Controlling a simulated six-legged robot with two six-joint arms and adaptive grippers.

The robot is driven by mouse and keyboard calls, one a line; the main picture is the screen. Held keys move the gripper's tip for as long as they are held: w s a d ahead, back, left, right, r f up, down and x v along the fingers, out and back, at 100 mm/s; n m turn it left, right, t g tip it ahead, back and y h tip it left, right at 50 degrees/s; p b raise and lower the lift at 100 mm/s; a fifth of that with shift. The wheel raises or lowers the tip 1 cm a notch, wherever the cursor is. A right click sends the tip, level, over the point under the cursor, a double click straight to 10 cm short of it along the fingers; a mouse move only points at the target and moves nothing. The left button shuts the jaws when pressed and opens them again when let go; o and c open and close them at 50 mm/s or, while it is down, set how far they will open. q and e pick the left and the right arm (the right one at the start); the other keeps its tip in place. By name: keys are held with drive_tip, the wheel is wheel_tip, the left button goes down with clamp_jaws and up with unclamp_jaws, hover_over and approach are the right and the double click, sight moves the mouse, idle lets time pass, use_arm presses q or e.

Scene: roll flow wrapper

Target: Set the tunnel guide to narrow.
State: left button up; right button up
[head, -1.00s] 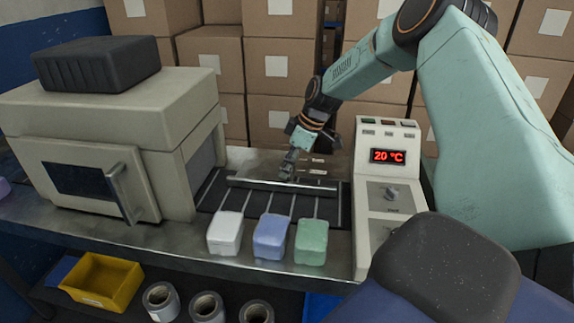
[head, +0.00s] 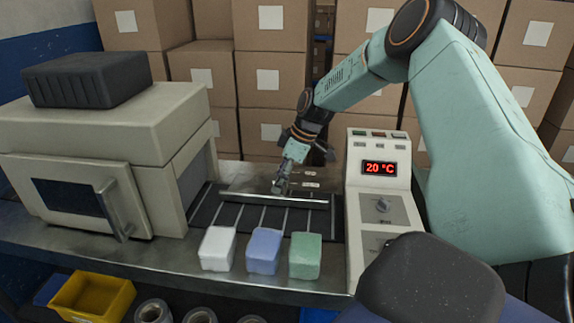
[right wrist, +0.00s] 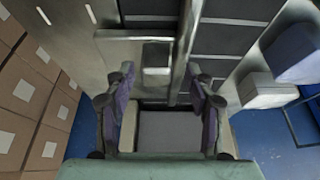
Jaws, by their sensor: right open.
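The tunnel guide (head: 300,202) is a long metal bar lying across the dark slatted conveyor bed (head: 230,214), near its back edge. It also shows in the right wrist view as an upright rail (right wrist: 184,45) with a small grey block (right wrist: 156,58) beside it. Two small pale labels (head: 311,179) lie behind the bar; their text is too small to read. My right gripper (head: 281,187) is low at the bar, pointing down. In the right wrist view its fingers (right wrist: 162,108) are apart, with the block and rail between them in the picture; contact cannot be told. My left gripper is out of view.
A beige machine housing (head: 110,140) stands left. A control box (head: 381,205) reading 20 °C stands right. White (head: 217,248), blue (head: 264,250) and green (head: 305,255) blocks line the front. Cardboard boxes (head: 270,80) fill the back. A yellow bin (head: 90,297) sits below.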

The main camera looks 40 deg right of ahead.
drive_tip(key=v, duration=1.1)
drive_tip(key=shift+s+d+r, duration=0.1)
drive_tip(key=shift+r, duration=0.1)
